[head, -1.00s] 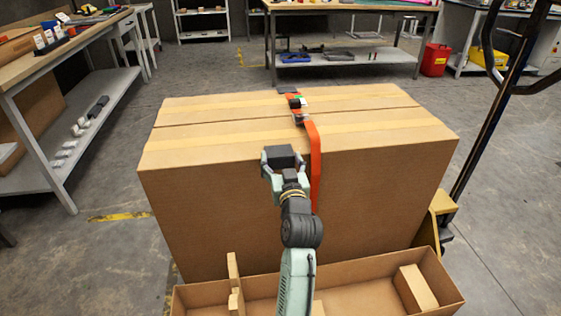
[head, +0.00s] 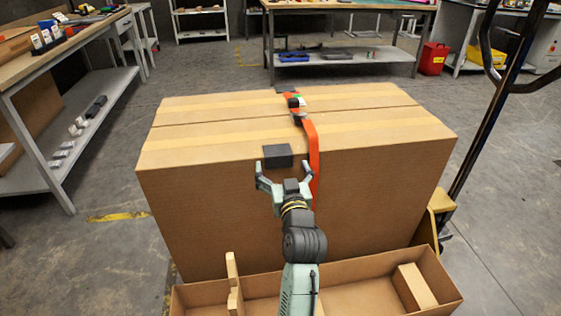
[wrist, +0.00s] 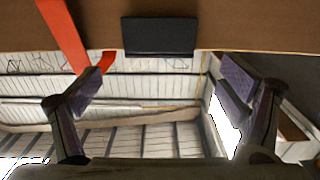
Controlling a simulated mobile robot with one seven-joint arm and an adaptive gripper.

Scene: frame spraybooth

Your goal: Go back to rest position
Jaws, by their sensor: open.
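My gripper (head: 283,176) is open and empty in front of the near face of a large cardboard box (head: 220,205). A small dark grey block (head: 278,156) sits at the top front edge of the box, just beyond the fingertips and apart from them. In the wrist view the dark block (wrist: 159,37) is at the top centre, and the open fingers (wrist: 160,95) stand wide apart below it. An orange strap (head: 313,150) with a dark buckle (head: 298,112) runs over the box top and down its front, right of the block.
An open cardboard tray (head: 350,295) with small pieces lies below, in front of the box. A pallet-truck handle (head: 480,120) rises at the right. A workbench with a lower shelf (head: 90,130) is at the left. Open floor (head: 110,190) lies between that bench and the box.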

